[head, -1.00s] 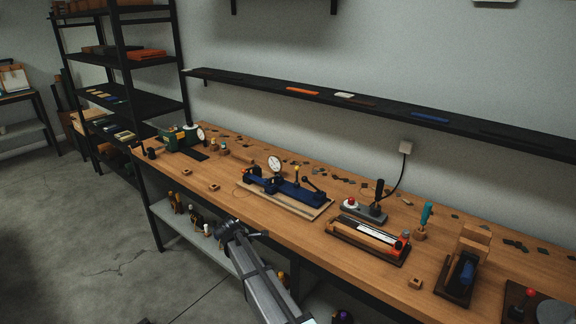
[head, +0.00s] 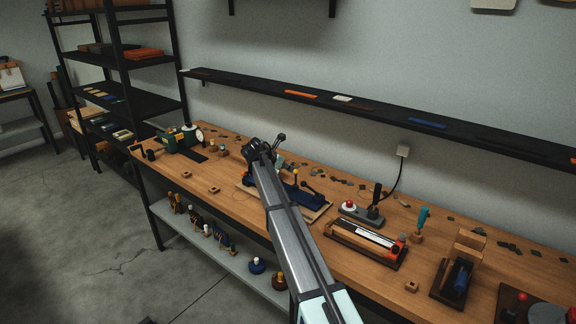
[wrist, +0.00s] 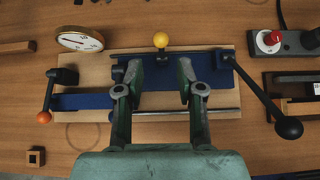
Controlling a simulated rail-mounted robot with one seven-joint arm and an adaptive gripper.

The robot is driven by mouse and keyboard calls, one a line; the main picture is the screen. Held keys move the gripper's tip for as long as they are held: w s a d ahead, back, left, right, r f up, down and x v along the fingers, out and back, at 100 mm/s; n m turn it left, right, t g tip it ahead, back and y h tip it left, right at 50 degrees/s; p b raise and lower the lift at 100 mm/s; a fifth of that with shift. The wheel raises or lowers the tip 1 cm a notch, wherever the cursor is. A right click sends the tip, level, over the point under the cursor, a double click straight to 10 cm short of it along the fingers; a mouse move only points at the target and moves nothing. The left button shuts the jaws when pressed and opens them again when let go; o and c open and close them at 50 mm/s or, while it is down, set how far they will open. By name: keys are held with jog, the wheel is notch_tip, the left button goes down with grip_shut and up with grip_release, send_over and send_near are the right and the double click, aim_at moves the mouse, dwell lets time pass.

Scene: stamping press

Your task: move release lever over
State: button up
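A blue fixture on a light wooden board (wrist: 225,95) lies below my gripper in the wrist view; in the head view the arm partly covers it. A short lever with a yellow ball (wrist: 161,40) stands at its far side; the ball also shows in the head view (head: 295,172). A long black lever with a black knob (wrist: 288,127) slants out at the right. A small lever with an orange knob (wrist: 44,117) is at the left. Which one is the release lever is not marked. My gripper (wrist: 161,70) is open and empty over the fixture, its fingertips short of the yellow ball.
A dial gauge (wrist: 80,39) stands at the fixture's far left. A grey box with a red button (head: 349,206) and a long tray-like fixture (head: 365,242) sit to the right. A green machine (head: 180,140) is at the bench's left end. Bare bench lies in front.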

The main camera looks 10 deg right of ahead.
aim_at(295, 171)
jog(key=b+x, duration=0.4)
jog(key=x, duration=0.4)
jog(key=shift+w+d+f, duration=0.15)
jog(key=shift+d+f, duration=0.05)
jog(key=shift+d, duration=0.05)
jog(key=shift+a+r, duration=0.15)
jog(key=shift+r, duration=0.1)
jog(key=c, duration=0.6)
